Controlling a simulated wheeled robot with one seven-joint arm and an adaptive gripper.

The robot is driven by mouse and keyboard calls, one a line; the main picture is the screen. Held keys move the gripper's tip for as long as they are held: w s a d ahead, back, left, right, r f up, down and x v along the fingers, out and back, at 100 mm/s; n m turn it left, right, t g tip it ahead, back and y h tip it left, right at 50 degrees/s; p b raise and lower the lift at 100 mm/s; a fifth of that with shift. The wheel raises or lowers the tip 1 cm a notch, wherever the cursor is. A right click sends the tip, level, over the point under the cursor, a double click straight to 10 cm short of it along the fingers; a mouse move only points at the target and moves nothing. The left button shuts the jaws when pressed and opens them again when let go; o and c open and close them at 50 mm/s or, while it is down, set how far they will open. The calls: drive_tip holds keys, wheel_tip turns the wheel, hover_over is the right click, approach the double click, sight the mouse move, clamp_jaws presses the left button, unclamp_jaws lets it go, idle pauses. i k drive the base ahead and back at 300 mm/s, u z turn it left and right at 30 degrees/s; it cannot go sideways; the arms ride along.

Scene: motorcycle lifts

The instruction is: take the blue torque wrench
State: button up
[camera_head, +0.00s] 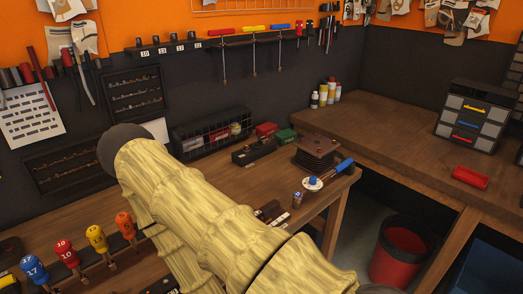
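A tool with a blue handle (344,165), which looks like the blue torque wrench, lies near the right end of the wooden workbench (253,186). Its handle points to the upper right, towards the bench's edge. A small white round piece (313,183) sits at its lower left end; I cannot tell whether it is part of the tool. My pale yellow arm crosses the middle of the view, to the left of the tool. My gripper is not visible, so its distance from the tool cannot be told.
Stacked dark plates (317,152) stand just behind the blue-handled tool. A small can (298,198) stands in front. Screwdrivers with coloured handles (66,253) stand at lower left. A red bin (402,250) is below the bench's right end. The right-hand counter (390,140) has clear room.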

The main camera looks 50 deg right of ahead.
sight(296, 195)
drive_tip(key=u, duration=1.2)
drive_tip(key=k, duration=1.4)
drive_tip(key=z, duration=1.45)
